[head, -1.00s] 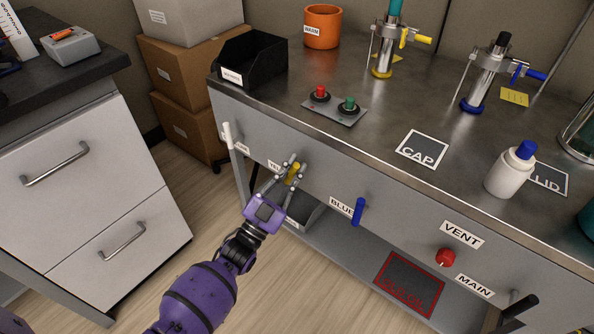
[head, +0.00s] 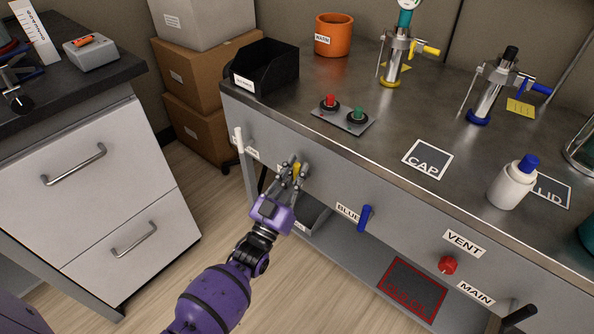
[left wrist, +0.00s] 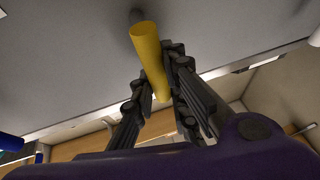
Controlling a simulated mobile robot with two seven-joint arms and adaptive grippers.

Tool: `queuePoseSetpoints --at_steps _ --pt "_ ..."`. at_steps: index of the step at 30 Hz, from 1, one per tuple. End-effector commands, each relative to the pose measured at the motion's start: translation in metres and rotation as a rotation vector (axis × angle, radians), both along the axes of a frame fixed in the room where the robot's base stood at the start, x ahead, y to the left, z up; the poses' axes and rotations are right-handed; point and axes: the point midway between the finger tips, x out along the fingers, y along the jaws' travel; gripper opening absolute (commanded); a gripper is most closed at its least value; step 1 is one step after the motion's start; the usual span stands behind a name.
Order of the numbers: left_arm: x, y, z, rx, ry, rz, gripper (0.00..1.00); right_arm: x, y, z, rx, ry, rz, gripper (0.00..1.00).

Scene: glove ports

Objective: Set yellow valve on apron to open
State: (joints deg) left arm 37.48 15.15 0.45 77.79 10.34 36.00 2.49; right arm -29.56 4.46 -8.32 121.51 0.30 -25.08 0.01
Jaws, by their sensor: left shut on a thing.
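The yellow valve handle (head: 297,170) is on the grey apron of the bench, left of the blue valve handle (head: 365,218). My left gripper (head: 291,172) is at it, with its fingers on both sides of the handle, shut on it. In the left wrist view the yellow handle (left wrist: 149,58) is a smooth bar running from its dark stem at the apron down between the dark fingers (left wrist: 158,82). The fingers and the gripper body cover part of the handle and its label in the head view. My right gripper is not in view.
A white handle (head: 239,141) is further left on the apron; a red VENT knob (head: 448,265) and a black MAIN handle (head: 519,311) are to the right. An open grey bin (head: 312,219) is below the gripper. A drawer cabinet (head: 95,190) stands left, with floor between.

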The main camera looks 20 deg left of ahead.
Motion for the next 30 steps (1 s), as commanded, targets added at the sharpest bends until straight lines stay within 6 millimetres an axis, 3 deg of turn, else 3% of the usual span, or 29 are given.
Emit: queuePoseSetpoints --at_steps 5,6,10,22,30 --pt "0.0 0.002 -0.001 0.0 0.001 0.003 0.0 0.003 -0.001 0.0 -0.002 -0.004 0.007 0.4" --pt "0.0 0.002 -0.001 0.0 0.001 0.003 0.19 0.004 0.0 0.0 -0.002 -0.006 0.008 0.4" --pt "0.0 0.001 -0.001 0.001 0.001 0.003 0.33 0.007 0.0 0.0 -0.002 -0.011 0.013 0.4" --pt "-0.008 0.002 -0.004 0.001 0.001 0.001 0.33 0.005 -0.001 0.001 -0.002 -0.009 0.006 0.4" --pt "-0.056 0.009 -0.024 0.002 0.004 0.002 0.33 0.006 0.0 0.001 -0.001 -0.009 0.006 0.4"
